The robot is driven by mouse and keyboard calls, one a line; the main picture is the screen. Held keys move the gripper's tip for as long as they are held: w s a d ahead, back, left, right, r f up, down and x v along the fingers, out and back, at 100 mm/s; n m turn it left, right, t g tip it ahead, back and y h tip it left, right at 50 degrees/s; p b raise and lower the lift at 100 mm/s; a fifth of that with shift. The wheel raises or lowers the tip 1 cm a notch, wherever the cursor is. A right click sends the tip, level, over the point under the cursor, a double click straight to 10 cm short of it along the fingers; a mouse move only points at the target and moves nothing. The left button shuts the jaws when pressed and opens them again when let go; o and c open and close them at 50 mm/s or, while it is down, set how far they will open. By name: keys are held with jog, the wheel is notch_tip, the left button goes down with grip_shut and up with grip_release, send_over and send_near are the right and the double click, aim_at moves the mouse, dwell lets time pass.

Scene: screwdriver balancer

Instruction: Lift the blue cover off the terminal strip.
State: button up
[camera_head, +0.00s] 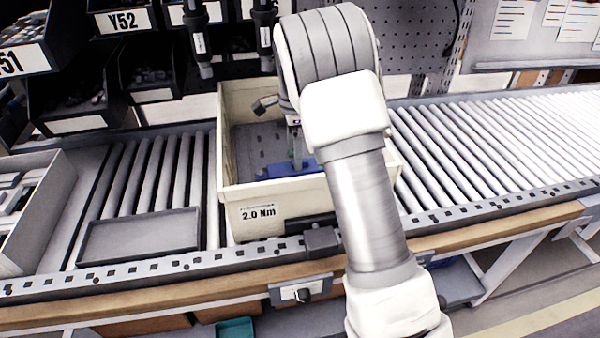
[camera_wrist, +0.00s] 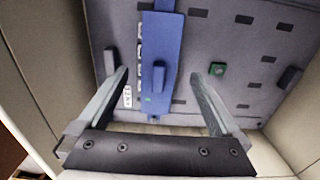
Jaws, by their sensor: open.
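The blue cover (camera_wrist: 165,55) is a long flat strip with a raised knob (camera_wrist: 158,77) near its middle. It lies over the terminal strip, whose light terminals (camera_wrist: 140,50) show along its left edge in the wrist view. My gripper (camera_wrist: 162,75) is open, with one finger on each side of the knob and clear gaps to both. I cannot tell how far the fingertips are above the cover. In the head view the blue cover (camera_head: 290,170) shows low inside the cream bin, and my arm hides part of it.
The cream bin (camera_head: 285,192), marked 2.0 Nm, stands on the roller conveyor (camera_head: 490,150), its walls close around my gripper. A small green part (camera_wrist: 217,69) sits on the grey panel (camera_wrist: 240,40). Two hanging tools (camera_head: 197,40) are behind the bin. An empty grey tray (camera_head: 138,238) lies left.

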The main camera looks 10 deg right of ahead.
jog(key=f, duration=0.2)
jog(key=d+f+b, duration=0.1)
jog(key=f, duration=0.2)
jog(key=shift+s+f, duration=0.1)
jog(key=shift+f, duration=0.35)
grip_shut()
